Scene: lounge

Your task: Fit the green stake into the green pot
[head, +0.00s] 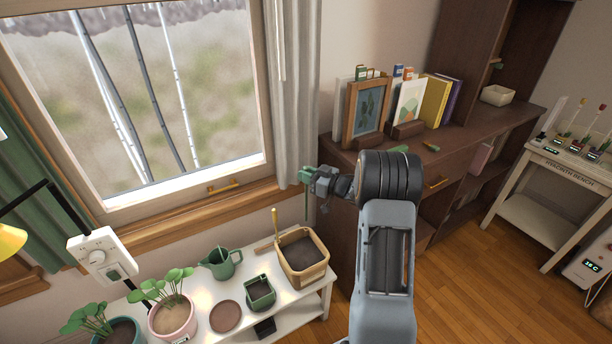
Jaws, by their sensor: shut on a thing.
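The green stake (306,205) hangs upright as a thin green rod. My gripper (309,176) is shut on its upper end and holds it in the air, in front of the window's right side and the curtain. The square green pot (261,304) stands on the white bench at the lower middle, with dark soil inside. The stake is above and to the right of the pot in the picture, clear of it. The stake's lower tip touches nothing that I can see.
The white bench (297,307) also holds a wooden planter (322,272) with a tool in it, a green watering can (229,264), a brown saucer (225,316) and a pink pot (172,322). A dark wooden desk (340,160) with picture frames stands behind my arm.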

